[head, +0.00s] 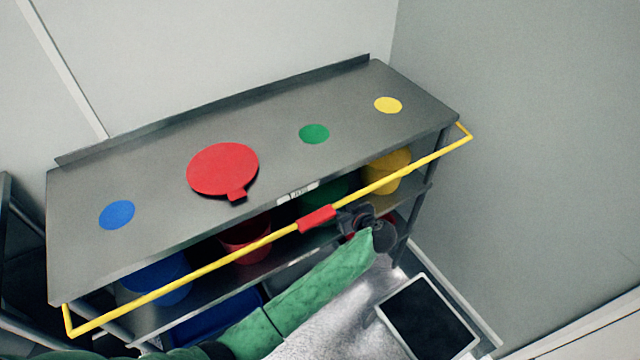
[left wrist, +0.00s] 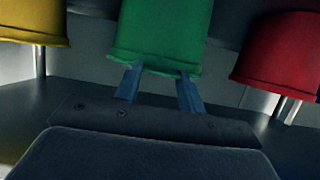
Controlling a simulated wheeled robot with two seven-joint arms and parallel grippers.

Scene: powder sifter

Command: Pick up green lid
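In the left wrist view a green container (left wrist: 160,30) hangs into the picture from the top, with a raised rim, perhaps its green lid, along its lower edge. My left gripper (left wrist: 158,72) has its two fingers apart, their tips at that rim. I cannot tell whether anything lies between them. In the head view my left gripper (head: 352,219) is low at the front of the table, by the yellow bar's red section. The green container (head: 327,193) is on the shelf behind it, mostly hidden by the tabletop and bar. My right gripper is not in view.
A red lid (head: 222,168) lies on the metal tabletop (head: 265,150), among blue (head: 117,215), green (head: 314,134) and yellow (head: 388,105) round marks. Blue (head: 172,285), red (head: 243,240) and yellow (head: 388,170) containers are below. A yellow bar (head: 215,266) crosses the front.

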